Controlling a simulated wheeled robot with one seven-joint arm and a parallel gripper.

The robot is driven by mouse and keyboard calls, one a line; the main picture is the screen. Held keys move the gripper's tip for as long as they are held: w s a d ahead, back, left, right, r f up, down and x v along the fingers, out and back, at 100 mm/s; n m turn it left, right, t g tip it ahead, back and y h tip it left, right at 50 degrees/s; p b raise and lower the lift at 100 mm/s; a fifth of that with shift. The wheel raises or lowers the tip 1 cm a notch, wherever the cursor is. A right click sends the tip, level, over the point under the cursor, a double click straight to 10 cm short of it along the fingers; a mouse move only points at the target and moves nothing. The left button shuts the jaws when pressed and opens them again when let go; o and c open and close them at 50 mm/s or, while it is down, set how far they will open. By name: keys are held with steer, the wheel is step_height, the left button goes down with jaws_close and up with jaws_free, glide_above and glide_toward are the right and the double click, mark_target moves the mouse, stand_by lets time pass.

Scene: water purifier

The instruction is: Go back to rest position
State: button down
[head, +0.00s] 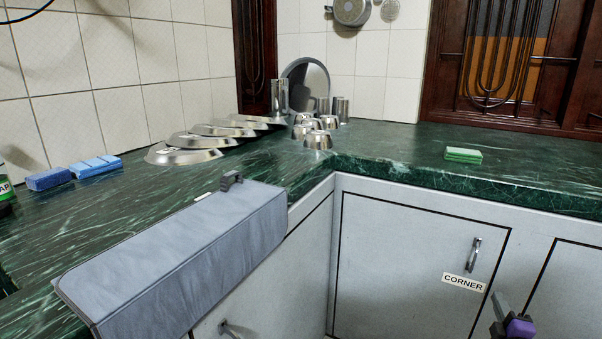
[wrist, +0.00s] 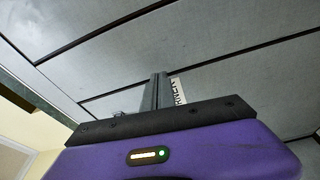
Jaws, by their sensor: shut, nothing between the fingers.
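My gripper (head: 498,303) is at the bottom right of the head view, in front of the grey cabinet doors and below the counter. Only its grey fingers and part of its purple body show there. In the wrist view its fingers (wrist: 157,92) are together, with nothing between them. Behind them are grey cabinet panels and part of a white label. The rest of my arm is out of the head view.
A green marble counter (head: 400,163) runs along two walls. A long grey fabric-like box (head: 190,255) overlaps the left counter's front edge in view. Metal lids (head: 183,156), steel bowls (head: 318,140) and a green sponge (head: 463,154) sit on the counter. A cabinet handle (head: 473,254) sticks out near my gripper.

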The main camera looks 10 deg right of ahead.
steer(key=r, duration=0.2)
steer(key=r+m, duration=0.1)
steer(key=shift+s+d+r+t+h, duration=0.1)
steer(key=shift+s+r+t+h, duration=0.05)
steer(key=shift+s+t+h, duration=0.2)
steer(key=s+a+m+y, duration=0.4)
steer(key=s+a+m, duration=0.5)
steer(key=s+a, duration=1.7)
steer(key=s+a+r+m+g+y, duration=0.1)
steer(key=s+a+r+y, duration=0.1)
steer(key=s+a, duration=0.65)
steer(key=s+a+r+m+g+y, duration=0.1)
steer(key=s+a+r+y, duration=0.15)
steer(key=s+a, duration=0.6)
step_height(320, 180, up, 32)
steer(key=s+d+p, duration=0.1)
steer(key=p, duration=3.1)
steer(key=shift+s+n+p, duration=0.2)
steer(key=shift+n+p, duration=0.1)
steer(key=shift+p, duration=0.1)
steer(key=shift+d+g, duration=0.1)
steer(key=shift+g, duration=0.15)
